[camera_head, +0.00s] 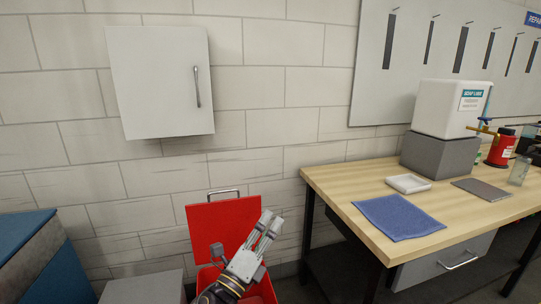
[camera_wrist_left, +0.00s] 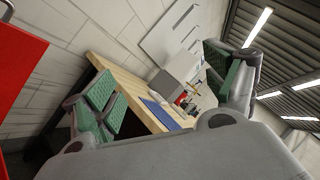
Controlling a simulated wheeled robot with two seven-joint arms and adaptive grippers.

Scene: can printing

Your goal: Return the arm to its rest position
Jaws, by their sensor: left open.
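My left gripper (camera_head: 270,221) is raised in front of the open red bin, near the bottom middle of the head view. Its arm comes up from the bottom edge. In the left wrist view, the gripper (camera_wrist_left: 163,78) has its two green-padded fingers spread wide apart. Nothing is between them, and only the room shows behind the gap. The fingers touch nothing that I can see. My right gripper is not in either view.
The red bin (camera_head: 262,290) stands open, its lid (camera_head: 212,222) up against the wall. A wooden workbench (camera_head: 340,184) is to the right, with a blue cloth (camera_head: 399,217), a white dish (camera_head: 408,184) and a soap dispenser (camera_head: 447,107). A white cabinet (camera_head: 160,80) hangs above.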

